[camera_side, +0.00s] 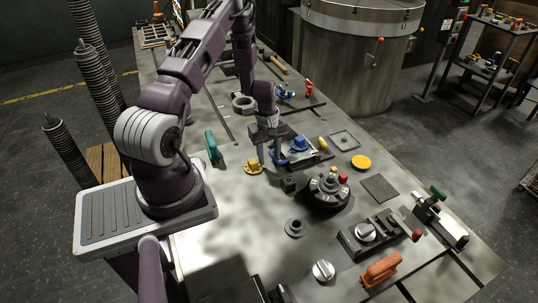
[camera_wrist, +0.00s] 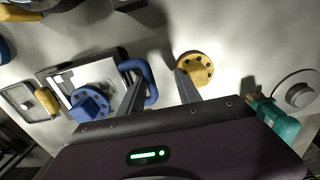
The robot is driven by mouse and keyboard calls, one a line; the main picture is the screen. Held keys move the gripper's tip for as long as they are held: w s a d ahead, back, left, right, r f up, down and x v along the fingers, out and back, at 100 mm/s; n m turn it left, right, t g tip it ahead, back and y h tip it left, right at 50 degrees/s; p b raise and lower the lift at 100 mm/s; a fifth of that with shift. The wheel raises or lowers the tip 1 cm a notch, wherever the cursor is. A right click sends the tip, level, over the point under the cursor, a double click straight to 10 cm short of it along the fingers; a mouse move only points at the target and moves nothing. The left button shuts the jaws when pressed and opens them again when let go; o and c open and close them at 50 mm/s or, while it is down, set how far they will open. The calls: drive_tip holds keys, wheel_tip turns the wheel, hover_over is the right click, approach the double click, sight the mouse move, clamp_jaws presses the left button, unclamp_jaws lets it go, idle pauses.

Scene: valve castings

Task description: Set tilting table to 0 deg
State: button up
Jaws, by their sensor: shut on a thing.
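The tilting table (camera_side: 318,157) is a dark frame with a pale plate, near the middle of the bench in the side view. A blue flanged casting (camera_side: 299,144) sits on it. The table's plate (camera_wrist: 60,78) and the blue casting (camera_wrist: 92,103) also show left of my fingers in the wrist view. A bent blue handle (camera_wrist: 150,73) sticks out from the table's side. My gripper (camera_side: 270,160) is low beside the table, its fingers (camera_wrist: 161,76) around the handle and shut on it. The fingers partly hide the handle. I cannot read the tilt angle.
A yellow flange (camera_wrist: 194,68) lies close by the right finger, and it shows in the side view (camera_side: 253,167). A teal-handled tool (camera_side: 212,146) stands to the left. A black round fixture (camera_side: 329,188) and a small dark block (camera_side: 288,184) stand in front.

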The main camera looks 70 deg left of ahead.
drive_tip(key=shift+r, duration=0.1)
idle(0.3)
wheel_tip(320, 180, up, 7)
drive_tip(key=shift+s, duration=0.1)
drive_tip(key=d+r+m+t, duration=0.1)
drive_tip(key=d+r+m, duration=0.4)
drive_tip(key=d+r, duration=0.5)
drive_tip(key=d+r+m+t, duration=0.2)
drive_tip(key=d+r+m, duration=0.3)
drive_tip(key=r, duration=0.8)
drive_tip(key=s+d+r+m+t, duration=0.1)
drive_tip(key=s+d+r+m, duration=0.2)
drive_tip(key=s, duration=0.4)
drive_tip(key=s+d+r+m+t, duration=0.1)
drive_tip(key=s+d+r+m, duration=0.3)
drive_tip(key=s+d, duration=0.3)
drive_tip(key=shift+s+d+r+m, duration=0.2)
drive_tip(key=shift+s+d+m, duration=0.2)
drive_tip(key=shift+s, duration=0.4)
